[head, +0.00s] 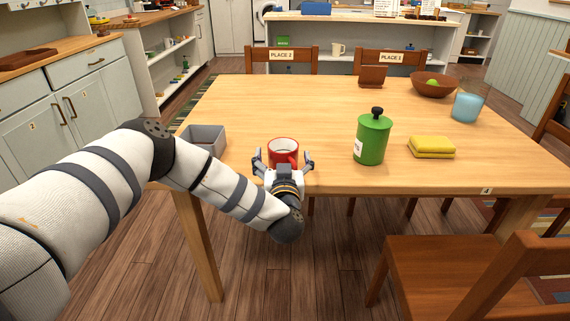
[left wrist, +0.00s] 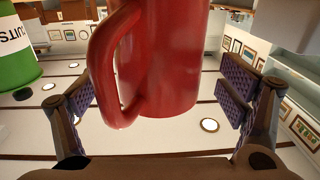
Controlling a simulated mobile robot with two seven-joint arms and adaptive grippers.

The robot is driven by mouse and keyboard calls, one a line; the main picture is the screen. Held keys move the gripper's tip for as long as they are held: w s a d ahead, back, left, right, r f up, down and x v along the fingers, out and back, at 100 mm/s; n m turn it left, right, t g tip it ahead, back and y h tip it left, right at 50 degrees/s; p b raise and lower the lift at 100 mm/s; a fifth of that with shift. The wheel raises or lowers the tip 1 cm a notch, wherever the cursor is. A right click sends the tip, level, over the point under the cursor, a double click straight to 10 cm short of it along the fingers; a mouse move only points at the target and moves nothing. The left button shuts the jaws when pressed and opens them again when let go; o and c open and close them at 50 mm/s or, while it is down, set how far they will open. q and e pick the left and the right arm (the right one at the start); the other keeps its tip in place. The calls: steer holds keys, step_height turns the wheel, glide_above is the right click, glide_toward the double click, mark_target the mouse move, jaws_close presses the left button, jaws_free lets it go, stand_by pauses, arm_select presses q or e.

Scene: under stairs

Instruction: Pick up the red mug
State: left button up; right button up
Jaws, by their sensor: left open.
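The red mug (head: 284,148) stands upright on the wooden table near its front edge, with a pale inside. In the left wrist view the mug (left wrist: 172,55) fills the upper middle, and its handle shows on its left side, turned toward the camera. My left gripper (head: 283,162) is at the near side of the mug, open, with one finger to each side. In the left wrist view the gripper's fingers (left wrist: 160,92) are spread wide, with visible gaps to the mug. The lower front of the mug is partly hidden behind the gripper in the head view. My right gripper is not in view.
A grey bin (head: 205,140) stands left of the mug. A green canister (head: 373,140) and a yellow sponge-like block (head: 432,147) are to the right. A blue cup (head: 467,107) and brown bowl (head: 434,86) stand farther back. The table's middle (head: 300,105) is clear.

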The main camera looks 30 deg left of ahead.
mark_target(283, 142)
arm_select(q)
steer(key=shift+x, duration=0.95)
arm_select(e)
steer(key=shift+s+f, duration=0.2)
arm_select(q)
steer(key=c, duration=1.5)
steer(key=shift+r, duration=0.15)
step_height(283, 142, up, 3)
steer(key=shift+p, duration=0.3)
steer(key=s+a+r+p, duration=0.35)
steer(key=s+r, duration=0.55)
steer(key=s, duration=0.4)
steer(key=s+d+r+m+t+h, duration=0.1)
steer(key=d+m+h, duration=0.1)
steer(key=d, duration=0.5)
steer(key=s+d+r+m+t+h, duration=0.1)
steer(key=d+r+m+h, duration=0.1)
steer(key=d+h, duration=0.3)
steer(key=s+d+r+m+t+h, duration=0.1)
steer(key=d+r+m+h, duration=0.1)
steer(key=d, duration=0.8)
steer(key=shift+d+r+m+h, duration=0.3)
steer(key=shift+m+h, duration=0.2)
steer(key=shift+h, duration=0.2)
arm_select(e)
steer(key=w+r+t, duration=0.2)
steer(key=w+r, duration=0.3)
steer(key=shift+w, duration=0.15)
